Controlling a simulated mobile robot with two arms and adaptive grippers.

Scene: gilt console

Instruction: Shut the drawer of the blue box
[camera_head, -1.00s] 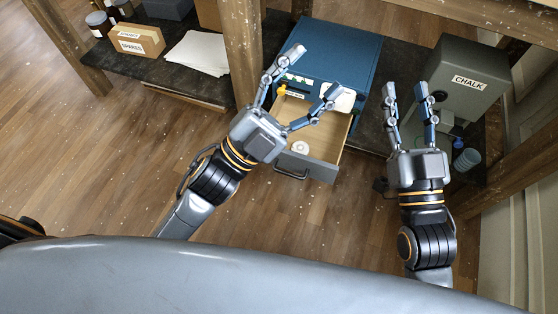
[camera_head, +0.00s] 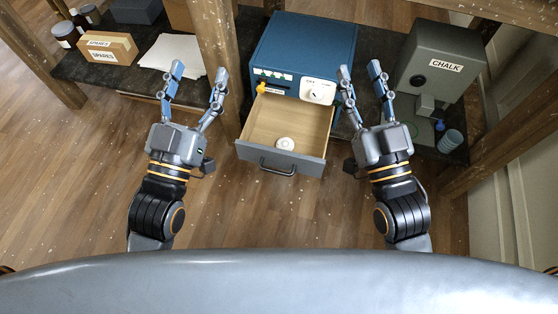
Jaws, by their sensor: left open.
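The blue box (camera_head: 306,42) stands on a dark shelf with its front towards me. Its drawer (camera_head: 283,163) is pulled out, with a dark handle (camera_head: 278,166) on a grey front. A small white round thing (camera_head: 285,143) lies inside the drawer. A white panel with a knob (camera_head: 318,91) and a small yellow thing (camera_head: 261,87) are on the box's front. My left gripper (camera_head: 197,77) is open and empty, left of the drawer and apart from it. My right gripper (camera_head: 361,72) is open and empty, right of the drawer, its left finger close to the box's right side.
A grey box labelled CHALK (camera_head: 436,62) stands at the right, with a greenish cup (camera_head: 450,141) in front. At the left are a SPARES box (camera_head: 107,48), white paper (camera_head: 172,54) and jars (camera_head: 67,34). A wooden post (camera_head: 216,36) stands left of the blue box. The floor before the drawer is clear.

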